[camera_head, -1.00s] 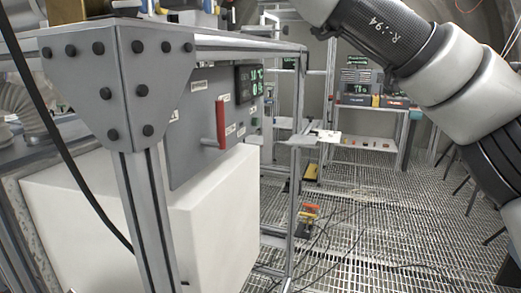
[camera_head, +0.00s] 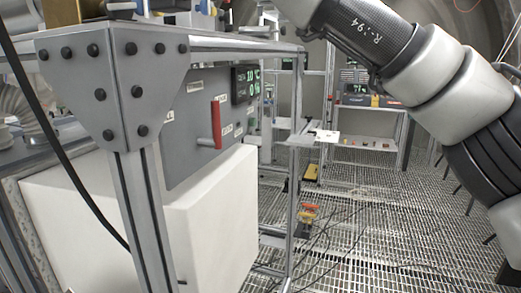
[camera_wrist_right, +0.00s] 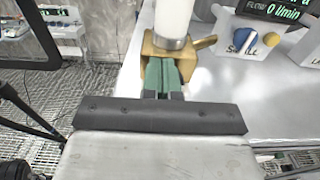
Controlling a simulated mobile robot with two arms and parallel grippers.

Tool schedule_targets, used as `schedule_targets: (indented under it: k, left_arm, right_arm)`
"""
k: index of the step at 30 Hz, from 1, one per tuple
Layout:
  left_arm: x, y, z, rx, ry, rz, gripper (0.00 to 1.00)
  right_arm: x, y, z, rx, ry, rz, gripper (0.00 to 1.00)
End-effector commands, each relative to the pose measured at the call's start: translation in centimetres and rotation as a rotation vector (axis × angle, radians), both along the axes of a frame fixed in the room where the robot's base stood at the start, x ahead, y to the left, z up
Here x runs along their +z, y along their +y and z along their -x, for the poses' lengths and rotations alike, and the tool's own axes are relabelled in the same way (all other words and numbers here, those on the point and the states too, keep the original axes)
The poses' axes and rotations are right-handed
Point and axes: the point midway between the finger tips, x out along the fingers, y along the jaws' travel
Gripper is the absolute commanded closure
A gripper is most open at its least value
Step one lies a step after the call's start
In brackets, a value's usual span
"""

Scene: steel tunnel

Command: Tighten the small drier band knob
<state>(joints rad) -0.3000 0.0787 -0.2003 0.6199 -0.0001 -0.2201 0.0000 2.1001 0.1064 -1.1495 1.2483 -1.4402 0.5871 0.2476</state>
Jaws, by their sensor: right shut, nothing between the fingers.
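In the right wrist view, a white upright cylinder (camera_wrist_right: 174,17) with a grey metal collar sits in a brass-coloured band or block (camera_wrist_right: 152,48). A short brass arm (camera_wrist_right: 204,43) sticks out from it to the right. I cannot tell for certain which part is the small knob. My right gripper (camera_wrist_right: 162,66), with green fingers, is shut and empty. Its fingertips overlap the front of the brass piece and hide part of it; whether they touch it is unclear. In the head view my right arm reaches past the top edge, its gripper out of frame. My left gripper is not in view.
The head view shows a framed bench with a red-handled grey panel (camera_head: 190,122), a white box (camera_head: 205,215) below, and open grated floor (camera_head: 370,225) with cables.

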Motion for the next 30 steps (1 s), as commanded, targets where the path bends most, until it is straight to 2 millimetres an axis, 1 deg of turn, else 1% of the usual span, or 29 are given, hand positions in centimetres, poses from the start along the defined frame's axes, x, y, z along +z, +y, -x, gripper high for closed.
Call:
schedule_targets:
  k: [5, 18, 30]
  left_arm:
    - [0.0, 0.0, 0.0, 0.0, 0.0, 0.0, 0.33]
    - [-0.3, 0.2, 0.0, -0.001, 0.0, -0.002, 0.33]
    - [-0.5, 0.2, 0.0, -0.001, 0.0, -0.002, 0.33]
  right_arm:
    - [-0.2, 0.2, -0.2, 0.001, 0.003, 0.004, 1.0]
    - [0.0, -0.3, -1.4, -0.002, 0.002, 0.003, 1.0]
    - [-0.3, -0.7, -2.6, -0.002, 0.005, 0.007, 1.0]
